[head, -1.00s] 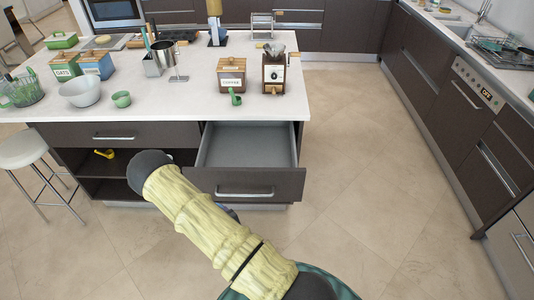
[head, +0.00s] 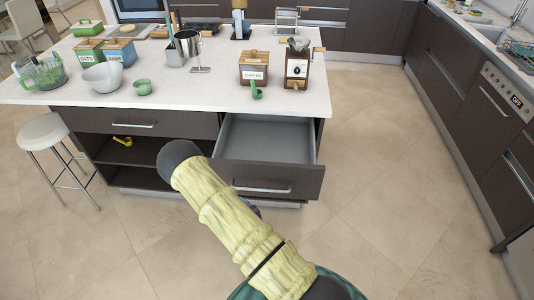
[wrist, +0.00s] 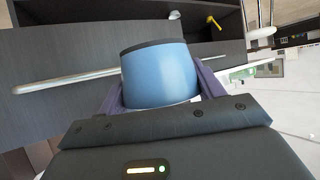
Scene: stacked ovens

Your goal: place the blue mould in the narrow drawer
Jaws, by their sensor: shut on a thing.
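The blue mould (wrist: 158,77) is a round blue cup with a dark rim. It sits between the two fingers of my gripper (wrist: 160,92) in the wrist view, and the gripper is shut on it. In the head view my arm hides the mould and most of the gripper. The narrow drawer (head: 268,140) is pulled open at the right end of the island, and its grey inside looks empty. Its dark front has a metal handle (head: 262,189). In the wrist view the mould is in front of dark cabinet faces and a long bar handle.
The island top (head: 200,90) carries a coffee box (head: 254,70), a coffee grinder (head: 297,68), bowls and other items. A closed drawer (head: 135,123) and an open shelf with a yellow object (head: 122,141) are left of the open drawer. A stool (head: 45,133) stands far left. Floor to the right is clear.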

